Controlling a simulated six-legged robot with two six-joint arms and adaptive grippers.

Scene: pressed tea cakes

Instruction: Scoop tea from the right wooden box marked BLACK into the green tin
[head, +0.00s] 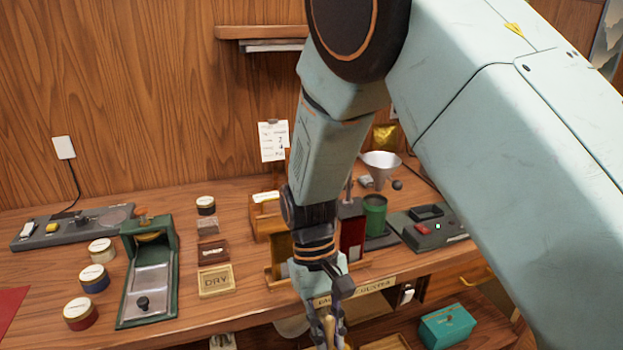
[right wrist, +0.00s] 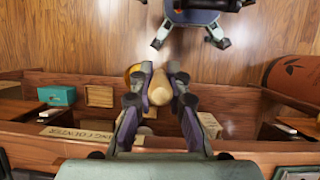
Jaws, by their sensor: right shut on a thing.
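The green tin (head: 375,217) stands upright on the counter, right of my right forearm in the head view. A red-fronted box (head: 352,237) with a wooden ledge stands left of it, partly behind my arm; I cannot read BLACK on it. A mustard-fronted wooden box (head: 281,252) is further left, also partly covered. My right gripper (head: 329,322) is low in front of the counter edge. It is shut on a pale wooden, rounded piece, seen between its fingers in the right wrist view (right wrist: 159,88); I cannot tell whether it is a scoop handle. My left gripper is not in view.
A funnel (head: 382,162) and a grey scale (head: 428,229) stand near the tin. A green press (head: 150,275), a DRY block (head: 215,281) and several small round tins are at left. Below the counter are open shelves with a teal box (head: 447,326).

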